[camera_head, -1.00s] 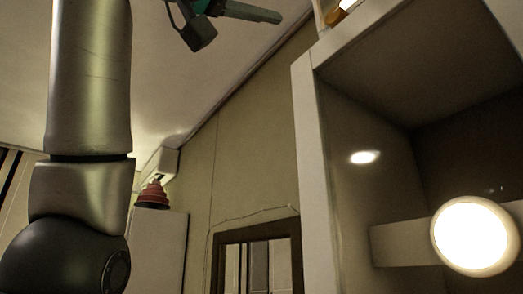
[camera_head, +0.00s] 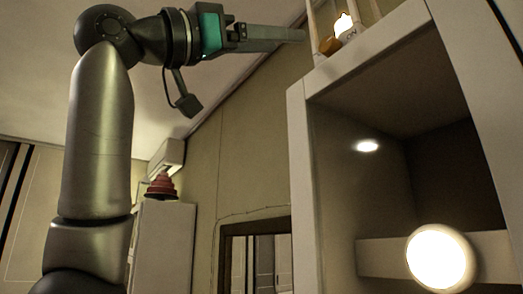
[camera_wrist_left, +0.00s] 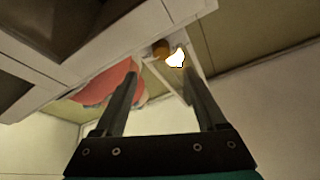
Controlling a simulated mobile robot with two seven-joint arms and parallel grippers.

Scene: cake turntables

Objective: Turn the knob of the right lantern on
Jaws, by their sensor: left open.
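One lantern (camera_head: 343,24) stands on top of the white cabinet, at the upper edge of the head view. It has thin pale posts, a bright flame shape, a white base with "ON" lettering and an orange-brown knob (camera_head: 330,46). My left gripper (camera_head: 303,35) is open and empty, its fingers pointing right, with the tips just left of the knob. In the left wrist view the left gripper (camera_wrist_left: 158,80) has its fingers spread, and the lantern's flame (camera_wrist_left: 176,58) and knob (camera_wrist_left: 161,48) show beyond and between them. Contact cannot be seen. My right gripper is not in view.
The white cabinet (camera_head: 297,160) with an open compartment stands below the lantern. A round bright lamp (camera_head: 440,258) shows inside it. A red tiered object (camera_head: 160,186) sits on a far white cabinet. A reddish-pink shape (camera_wrist_left: 105,85) shows behind the left finger in the wrist view.

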